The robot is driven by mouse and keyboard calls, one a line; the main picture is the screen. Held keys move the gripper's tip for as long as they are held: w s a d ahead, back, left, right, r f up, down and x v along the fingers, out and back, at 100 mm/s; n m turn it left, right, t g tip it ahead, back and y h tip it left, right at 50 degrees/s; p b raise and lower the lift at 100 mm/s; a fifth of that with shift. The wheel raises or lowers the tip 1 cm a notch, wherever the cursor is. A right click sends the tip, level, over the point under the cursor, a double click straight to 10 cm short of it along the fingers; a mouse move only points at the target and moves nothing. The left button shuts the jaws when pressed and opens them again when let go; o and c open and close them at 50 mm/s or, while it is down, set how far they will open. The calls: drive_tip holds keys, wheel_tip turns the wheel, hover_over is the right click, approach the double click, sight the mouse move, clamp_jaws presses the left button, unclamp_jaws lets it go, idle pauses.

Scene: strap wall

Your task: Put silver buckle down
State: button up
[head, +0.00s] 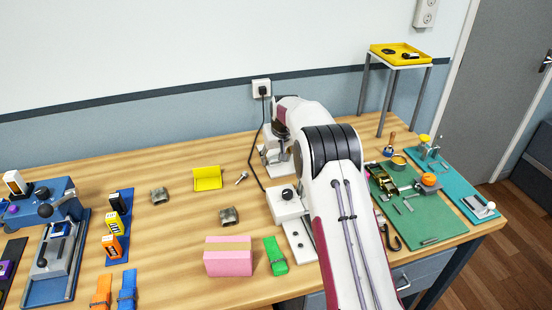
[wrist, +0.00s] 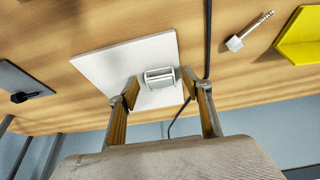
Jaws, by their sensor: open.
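The silver buckle (wrist: 160,78) lies on a white square plate (wrist: 105,62) in the wrist view. My gripper (wrist: 161,88) is open, with its two fingers apart on either side of the buckle. I cannot tell whether either finger touches it. In the head view my gripper (head: 275,155) is low over the back of the table, near the wall socket. My own arm and gripper hide most of the plate there, and I cannot make out the buckle.
A yellow holder (head: 207,180) and a small silver bolt-like piece (head: 242,178) lie to the left in the head view. A black cord (head: 252,152) runs from the wall socket (head: 261,88) close by. A pink block (head: 228,264) and green strap (head: 275,258) are in front.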

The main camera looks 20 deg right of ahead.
drive_tip(key=v, duration=1.1)
drive_tip(key=shift+s+r, duration=0.2)
drive_tip(key=shift+r, duration=0.15)
drive_tip(key=shift+r, duration=0.1)
idle(0.4)
drive_tip(key=s+a+r, duration=0.3)
drive_tip(key=s+r, duration=0.5)
drive_tip(key=s, duration=0.4)
drive_tip(key=s+a+r, duration=0.2)
drive_tip(key=s+r, duration=0.6)
drive_tip(key=s, duration=0.4)
drive_tip(key=s+a+f, duration=0.1)
drive_tip(key=s+f, duration=0.1)
drive_tip(key=s, duration=1.1)
drive_tip(key=s+a+f+t, duration=0.1)
drive_tip(key=s+f, duration=0.2)
drive_tip(key=s, duration=1)
drive_tip(key=shift+s+a+f, duration=0.25)
drive_tip(key=shift+s+f, duration=0.05)
drive_tip(key=shift+s, duration=0.05)
drive_tip(key=shift+o, duration=0.2)
